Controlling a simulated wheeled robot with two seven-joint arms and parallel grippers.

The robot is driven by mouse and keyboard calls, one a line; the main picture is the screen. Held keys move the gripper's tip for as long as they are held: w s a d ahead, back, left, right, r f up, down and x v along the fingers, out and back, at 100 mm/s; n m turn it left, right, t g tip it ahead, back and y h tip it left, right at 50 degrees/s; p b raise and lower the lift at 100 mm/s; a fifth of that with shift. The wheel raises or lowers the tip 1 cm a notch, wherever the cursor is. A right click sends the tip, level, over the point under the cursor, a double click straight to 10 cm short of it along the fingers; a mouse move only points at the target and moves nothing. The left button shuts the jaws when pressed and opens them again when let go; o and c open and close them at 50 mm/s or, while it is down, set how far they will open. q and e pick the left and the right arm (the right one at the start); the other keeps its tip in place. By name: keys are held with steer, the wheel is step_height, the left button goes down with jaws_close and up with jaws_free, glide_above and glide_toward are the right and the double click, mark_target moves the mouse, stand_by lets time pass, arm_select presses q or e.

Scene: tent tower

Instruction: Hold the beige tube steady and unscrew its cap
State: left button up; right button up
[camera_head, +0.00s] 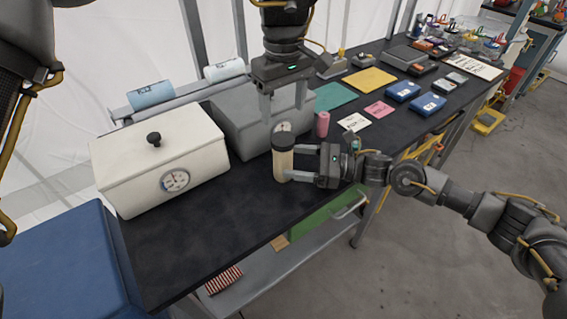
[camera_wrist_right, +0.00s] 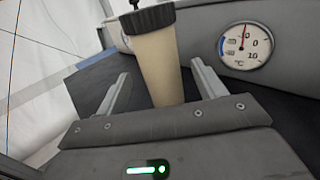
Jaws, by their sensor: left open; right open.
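The beige tube (camera_head: 283,166) stands upright on the dark tabletop, with its dark grey cap (camera_head: 283,142) on top. In the right wrist view the tube (camera_wrist_right: 160,72) and its ribbed dark cap (camera_wrist_right: 147,18) stand between and beyond the two fingers. My right gripper (camera_head: 301,162) is open and comes in from the right at the tube's body; whether the fingers touch it cannot be told. In the right wrist view my right gripper (camera_wrist_right: 160,85) shows spread fingers. My left gripper (camera_head: 287,105) points down above the cap, open, with its fingers apart.
A white lidded box (camera_head: 190,160) with a dial stands left, and a grey box (camera_head: 235,125) with a dial stands behind the tube. A pink cylinder (camera_head: 322,124) is close behind the tube. Blue boxes (camera_head: 403,91) and cards lie farther right. The front left tabletop is clear.

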mark_target(283, 138)
arm_select(q)
steer(key=shift+w+a, duration=0.1)
steer(key=shift+a, duration=0.05)
arm_select(e)
steer(key=a, duration=0.4)
steer(key=shift+w, duration=0.35)
steer(key=shift+a, duration=0.5)
steer(key=shift+c, duration=0.2)
jaws_close()
steer(key=shift+w, duration=0.1)
arm_select(q)
steer(key=shift+f, duration=4.05)
